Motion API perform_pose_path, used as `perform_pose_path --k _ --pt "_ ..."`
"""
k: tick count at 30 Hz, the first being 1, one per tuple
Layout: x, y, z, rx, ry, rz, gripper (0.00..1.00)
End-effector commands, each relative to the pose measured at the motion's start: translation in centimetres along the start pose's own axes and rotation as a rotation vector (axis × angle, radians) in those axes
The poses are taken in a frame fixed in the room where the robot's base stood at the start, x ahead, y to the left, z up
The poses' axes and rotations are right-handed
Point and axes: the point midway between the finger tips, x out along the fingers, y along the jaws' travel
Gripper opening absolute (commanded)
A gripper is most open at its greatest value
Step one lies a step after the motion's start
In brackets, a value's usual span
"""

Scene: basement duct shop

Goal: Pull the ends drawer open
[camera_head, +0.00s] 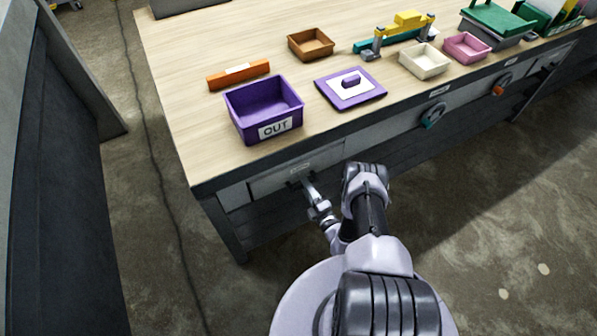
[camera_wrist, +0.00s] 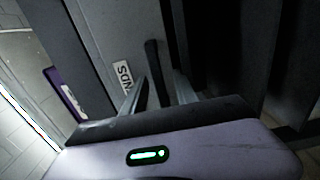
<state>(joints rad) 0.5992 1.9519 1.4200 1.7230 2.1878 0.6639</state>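The ends drawer (camera_head: 272,181) is a grey front under the near left corner of the bench, and it looks shut. Its small label (camera_head: 299,168) shows in the head view; in the wrist view the label (camera_wrist: 123,78) reads "NDS", with its start cut off. The drawer's dark bar handle (camera_wrist: 154,75) stands out from the front in the wrist view. My gripper (camera_head: 303,183) is at the drawer front. In the wrist view my gripper (camera_wrist: 160,88) has its two fingers apart, one each side of the handle, with gaps visible. Contact with the handle cannot be made out.
The floor in front is clear.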

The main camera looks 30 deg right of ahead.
Motion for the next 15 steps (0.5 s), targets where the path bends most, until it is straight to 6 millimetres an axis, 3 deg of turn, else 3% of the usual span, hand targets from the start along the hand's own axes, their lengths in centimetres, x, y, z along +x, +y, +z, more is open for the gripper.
perform_pose_path --k 12,15 --pt "0.15 -0.02 -0.18 0.000 -0.004 0.000 0.35" --pt "0.15 -0.02 -0.18 -0.001 -0.004 0.000 0.15"
